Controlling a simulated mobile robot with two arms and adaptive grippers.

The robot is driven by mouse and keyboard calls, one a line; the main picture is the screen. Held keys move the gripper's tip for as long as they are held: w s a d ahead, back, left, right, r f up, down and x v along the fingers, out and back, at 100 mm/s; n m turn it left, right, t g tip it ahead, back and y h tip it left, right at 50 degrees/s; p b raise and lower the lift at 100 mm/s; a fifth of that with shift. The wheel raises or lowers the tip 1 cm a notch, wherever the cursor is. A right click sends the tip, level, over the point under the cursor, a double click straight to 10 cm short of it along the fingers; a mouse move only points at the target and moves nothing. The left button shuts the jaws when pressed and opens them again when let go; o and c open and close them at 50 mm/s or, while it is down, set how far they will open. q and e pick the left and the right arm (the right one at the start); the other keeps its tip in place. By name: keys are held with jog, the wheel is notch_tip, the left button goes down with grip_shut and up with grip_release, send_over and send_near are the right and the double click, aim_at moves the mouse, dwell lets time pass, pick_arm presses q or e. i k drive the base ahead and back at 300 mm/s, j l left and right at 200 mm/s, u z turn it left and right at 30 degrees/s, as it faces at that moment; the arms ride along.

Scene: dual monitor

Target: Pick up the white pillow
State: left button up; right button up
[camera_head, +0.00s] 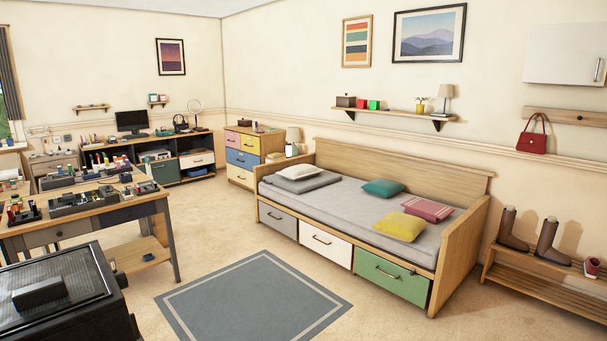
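The white pillow (299,172) lies at the far left end of the daybed (336,205), on top of a grey folded blanket or pillow (302,183). A teal pillow (382,188), a yellow pillow (399,227) and a red patterned pillow or folded cloth (427,209) lie toward the bed's right end. Neither of my grippers shows in the head view, so I cannot see whether they are open or shut.
A grey rug (253,298) lies on open floor before the bed. A cluttered workbench (90,213) and a black box-like object (65,295) fill the left. A shoe bench (545,285) stands right. A colourful drawer cabinet (243,159) stands beyond the bed's far end.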

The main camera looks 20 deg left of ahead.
aim_at(296, 173)
jog(key=i+l+z, duration=0.1)
jog(key=i+l, duration=0.15)
jog(key=i, duration=0.15)
jog(key=i+l+z, duration=0.1)
jog(key=i, duration=0.3)
jog(key=i+l+z, duration=0.1)
jog(key=i+l, duration=0.15)
jog(key=i, duration=0.15)
jog(key=i+j+u, duration=0.1)
jog(key=i+u, duration=0.55)
jog(key=u, duration=0.25)
jog(key=i+l+u, duration=0.15)
jog(key=i+u, duration=0.25)
jog(key=i+j+u, duration=0.1)
jog(key=i+u, duration=0.4)
jog(key=i, duration=0.6)
jog(key=i+l+z, duration=0.15)
jog(key=i+z, duration=0.2)
jog(key=i, duration=0.3)
jog(key=i+z, duration=0.35)
jog(key=i, duration=0.35)
jog(key=i+j+z, duration=0.35)
jog(key=i, duration=0.3)
jog(key=i+l, duration=0.05)
jog(key=l, duration=0.05)
